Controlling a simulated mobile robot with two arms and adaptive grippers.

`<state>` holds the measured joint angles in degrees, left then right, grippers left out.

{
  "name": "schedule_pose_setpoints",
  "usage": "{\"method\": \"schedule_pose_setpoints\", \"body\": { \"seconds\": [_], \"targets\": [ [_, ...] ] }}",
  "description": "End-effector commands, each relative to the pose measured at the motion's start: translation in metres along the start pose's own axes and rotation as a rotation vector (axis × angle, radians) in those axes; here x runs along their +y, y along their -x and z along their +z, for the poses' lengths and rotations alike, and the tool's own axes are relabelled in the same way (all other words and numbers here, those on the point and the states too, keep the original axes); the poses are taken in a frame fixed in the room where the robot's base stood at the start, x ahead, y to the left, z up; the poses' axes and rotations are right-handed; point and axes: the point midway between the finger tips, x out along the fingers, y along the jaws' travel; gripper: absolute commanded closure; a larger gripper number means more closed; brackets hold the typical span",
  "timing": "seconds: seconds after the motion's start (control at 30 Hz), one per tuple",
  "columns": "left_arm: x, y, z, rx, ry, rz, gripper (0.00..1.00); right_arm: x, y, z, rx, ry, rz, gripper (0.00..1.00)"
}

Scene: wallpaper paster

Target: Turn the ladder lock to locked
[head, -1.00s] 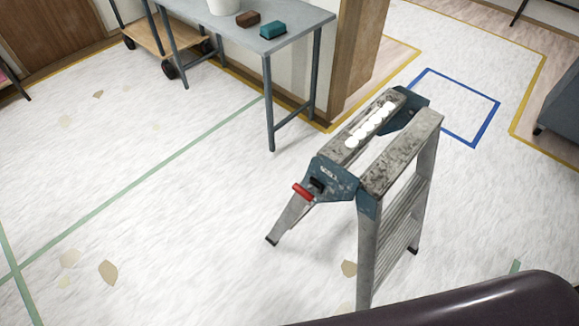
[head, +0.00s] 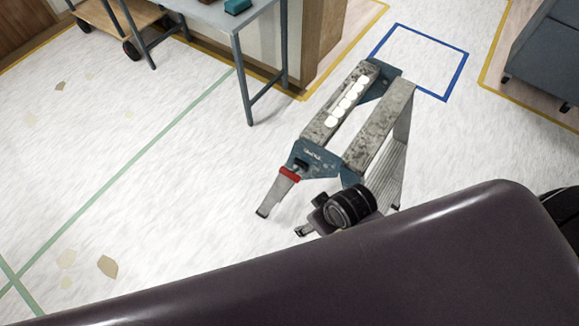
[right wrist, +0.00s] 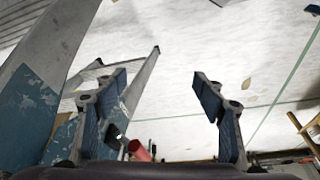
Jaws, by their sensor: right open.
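The stepladder stands on the floor in the head view, with worn top boards (head: 376,117) and blue side brackets (head: 318,158). Its lock is a red handle (head: 289,175) on the near-left bracket, beside a small black part. In the right wrist view the red handle (right wrist: 139,150) shows low in the picture, near the base of the left finger. My right gripper (right wrist: 160,78) is open and empty, with the ladder's scuffed blue and grey metal close on its left. In the head view, my right gripper (head: 306,222) is partly hidden by its wrist, below the handle. My left gripper is not in view.
A grey-blue table (head: 215,15) stands behind the ladder and a wooden cart (head: 118,20) is at the upper left. A dark grey cabinet (head: 545,60) is at the upper right. The floor left of the ladder is open.

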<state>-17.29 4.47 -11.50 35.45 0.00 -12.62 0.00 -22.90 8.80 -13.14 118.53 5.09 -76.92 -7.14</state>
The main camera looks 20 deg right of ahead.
Motion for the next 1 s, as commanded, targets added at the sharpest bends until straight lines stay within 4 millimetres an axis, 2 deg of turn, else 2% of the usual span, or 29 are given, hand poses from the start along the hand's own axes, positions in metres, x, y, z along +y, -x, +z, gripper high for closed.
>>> {"method": "schedule_pose_setpoints", "body": {
  "seconds": [0.03, 0.1, 0.3, 0.47, 0.57, 0.7, 0.9, 1.0],
  "targets": [
    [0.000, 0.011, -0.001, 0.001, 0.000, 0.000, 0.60, -0.010, 0.033, -0.033, 0.041, 0.095, -0.025, 0.36],
    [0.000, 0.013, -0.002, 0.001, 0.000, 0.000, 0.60, -0.027, 0.052, -0.057, 0.063, 0.239, -0.066, 0.36],
    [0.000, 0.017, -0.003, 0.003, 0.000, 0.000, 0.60, -0.063, 0.074, -0.101, 0.095, 0.639, -0.150, 0.36],
    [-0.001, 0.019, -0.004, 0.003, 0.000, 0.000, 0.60, -0.075, 0.077, -0.125, 0.078, 1.006, -0.193, 0.36],
    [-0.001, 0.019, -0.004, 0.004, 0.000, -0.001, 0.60, -0.070, 0.073, -0.135, 0.037, 1.237, -0.211, 0.36],
    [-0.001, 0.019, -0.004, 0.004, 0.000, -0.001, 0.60, -0.042, 0.067, -0.146, -0.051, 1.511, -0.231, 0.36],
    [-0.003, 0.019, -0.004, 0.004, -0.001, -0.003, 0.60, 0.006, 0.068, -0.158, -0.170, 1.745, -0.260, 0.36],
    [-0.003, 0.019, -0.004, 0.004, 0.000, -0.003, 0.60, 0.021, 0.070, -0.161, -0.203, 1.797, -0.272, 0.36]
  ]
}}
